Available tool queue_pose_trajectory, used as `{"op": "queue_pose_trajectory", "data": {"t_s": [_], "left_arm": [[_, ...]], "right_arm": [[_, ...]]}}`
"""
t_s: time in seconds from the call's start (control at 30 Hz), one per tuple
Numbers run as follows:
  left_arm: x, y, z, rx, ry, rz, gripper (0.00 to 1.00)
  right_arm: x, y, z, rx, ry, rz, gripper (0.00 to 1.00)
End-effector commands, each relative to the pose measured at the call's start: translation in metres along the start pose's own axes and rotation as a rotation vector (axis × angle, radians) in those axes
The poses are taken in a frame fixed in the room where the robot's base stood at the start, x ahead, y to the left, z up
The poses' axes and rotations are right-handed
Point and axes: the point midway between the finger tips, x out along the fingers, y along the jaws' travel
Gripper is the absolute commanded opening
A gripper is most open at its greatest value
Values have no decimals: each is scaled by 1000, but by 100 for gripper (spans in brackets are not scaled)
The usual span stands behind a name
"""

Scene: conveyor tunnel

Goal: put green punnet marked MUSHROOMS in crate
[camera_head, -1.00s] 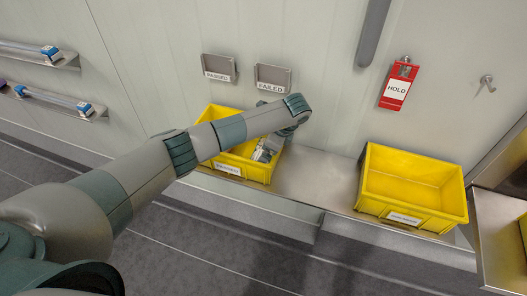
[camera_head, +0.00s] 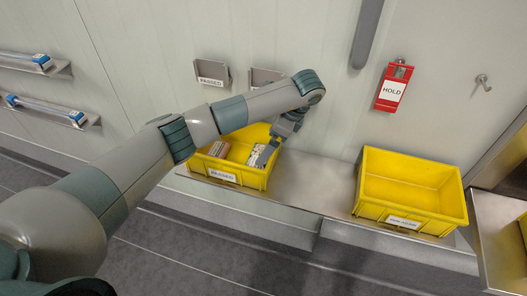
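No green punnet marked MUSHROOMS can be made out. A yellow crate (camera_head: 240,176) with a label that seems to read PASSED stands on the steel ledge, left of centre. In it lie a reddish-brown item (camera_head: 218,149) at the left and a whitish item (camera_head: 256,152) at the right. My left arm reaches in from the left above this crate. My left gripper (camera_head: 266,158) points down at the crate's right side, beside the whitish item. Its fingers are too small and partly hidden to tell whether they are open. My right gripper is out of view.
A second yellow crate (camera_head: 411,216), empty, stands to the right; its label is hard to read. The steel ledge (camera_head: 315,190) between the crates is clear. A red HOLD holder (camera_head: 394,88) and two grey wall trays are on the wall. Shelves with blue-ended items are at left.

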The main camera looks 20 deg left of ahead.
Motion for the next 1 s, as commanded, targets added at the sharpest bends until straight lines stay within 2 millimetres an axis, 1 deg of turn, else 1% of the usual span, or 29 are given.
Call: {"op": "queue_pose_trajectory", "data": {"t_s": [0.03,0.1,0.3,1.0], "left_arm": [[-8,-1,1,1,-1,-3,100],[-15,-1,0,1,0,-2,100],[-26,0,0,0,0,0,100],[-26,0,0,0,0,2,100]], "right_arm": [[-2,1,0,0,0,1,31],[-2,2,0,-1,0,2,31],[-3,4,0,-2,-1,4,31],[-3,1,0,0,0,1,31]]}}
